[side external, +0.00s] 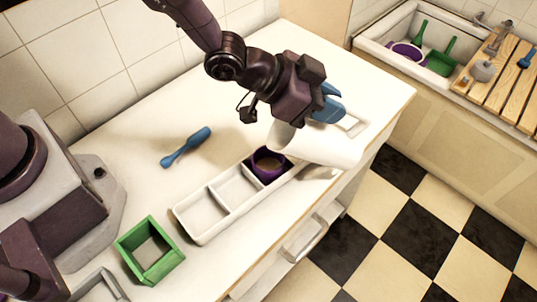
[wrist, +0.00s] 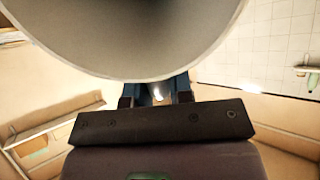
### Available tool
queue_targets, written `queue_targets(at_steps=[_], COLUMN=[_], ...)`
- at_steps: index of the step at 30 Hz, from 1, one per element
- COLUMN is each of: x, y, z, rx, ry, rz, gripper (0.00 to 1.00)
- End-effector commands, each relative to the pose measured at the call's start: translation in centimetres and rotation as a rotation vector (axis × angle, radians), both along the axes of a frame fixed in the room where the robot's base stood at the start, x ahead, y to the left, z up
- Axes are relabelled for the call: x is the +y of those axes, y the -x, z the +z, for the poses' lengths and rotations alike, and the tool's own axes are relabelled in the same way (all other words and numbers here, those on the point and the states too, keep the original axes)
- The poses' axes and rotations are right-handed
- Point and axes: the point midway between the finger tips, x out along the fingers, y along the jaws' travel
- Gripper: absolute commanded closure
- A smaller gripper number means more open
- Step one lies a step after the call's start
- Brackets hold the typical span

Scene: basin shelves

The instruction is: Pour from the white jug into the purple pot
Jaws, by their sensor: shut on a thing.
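The white jug (side external: 315,146) is tilted well over, nearly on its side, with its mouth toward the left. My gripper (side external: 329,104) has blue fingers and is shut on the jug, holding it up over the counter. In the wrist view the round end of the jug (wrist: 140,68) fills the top, with the blue fingers (wrist: 157,90) just below it. Something brownish shows inside the pot. No falling stream can be made out.
The white divided tray (side external: 213,237) has two empty compartments left of the pot. A blue scoop-like tool (side external: 186,147) lies on the counter behind it. A green open box (side external: 150,251) stands at the front left. The counter's right edge drops to the floor; a sink (side external: 372,41) is beyond.

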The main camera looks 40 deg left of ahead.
Motion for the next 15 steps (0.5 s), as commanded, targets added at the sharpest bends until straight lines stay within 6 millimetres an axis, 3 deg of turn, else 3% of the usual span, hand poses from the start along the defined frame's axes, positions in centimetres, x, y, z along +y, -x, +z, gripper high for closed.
queue_targets(at_steps=[15], x=[0.15], y=[0.15], z=[0.0], rx=[-0.019], ry=[0.017], rz=[0.001], gripper=[1.0])
